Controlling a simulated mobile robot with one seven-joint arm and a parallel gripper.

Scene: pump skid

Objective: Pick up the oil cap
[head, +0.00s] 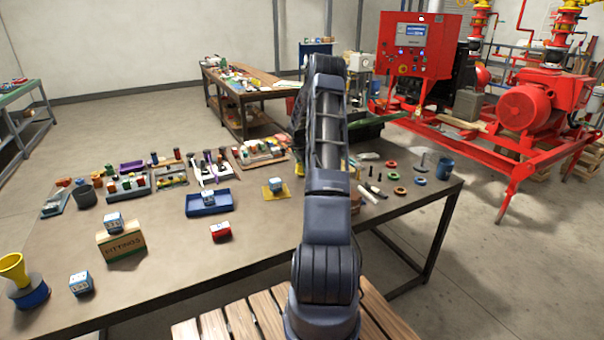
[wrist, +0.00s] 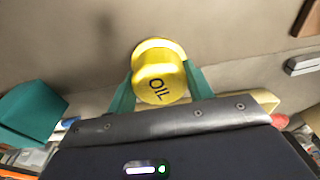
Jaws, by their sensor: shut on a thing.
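The oil cap (wrist: 160,72) is a round yellow cap with "OIL" in dark letters, in the upper middle of the wrist view. My gripper (wrist: 159,90) has its two green fingers on either side of the cap and is shut on it. A plain beige surface lies behind the cap; I cannot tell whether the cap touches it.
The workbench (head: 165,240) carries blocks, racks and trays, including a blue tray (head: 208,204) and a fittings box (head: 121,243). Rings and small parts lie right of my arm. A red pump skid (head: 520,160) stands at right. A second table (head: 252,95) stands behind.

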